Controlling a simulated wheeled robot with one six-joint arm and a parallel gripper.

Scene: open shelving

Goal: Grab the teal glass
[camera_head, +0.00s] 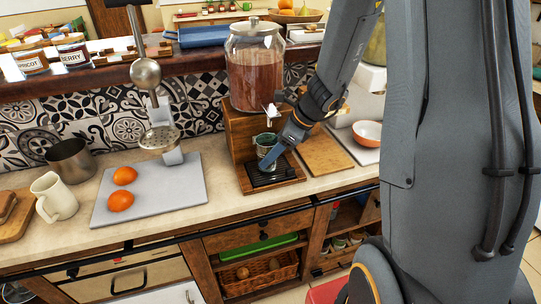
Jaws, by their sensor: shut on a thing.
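The teal glass (263,140) is a small greenish tumbler beneath the tap of a large glass drink dispenser (254,75). It is above the black drip tray (262,177) of the wooden dispenser stand (234,135). My gripper (266,158) reaches in from the right and is shut on the glass. The blue-grey gripper covers the lower front of the glass, so I cannot tell whether its base touches the tray.
The dispenser tap (270,114) is close above the glass. Two oranges (122,188) lie on a grey board (180,195) to the left, near a cream jug (53,197). A wooden board (324,153) and an orange bowl (367,134) are to the right.

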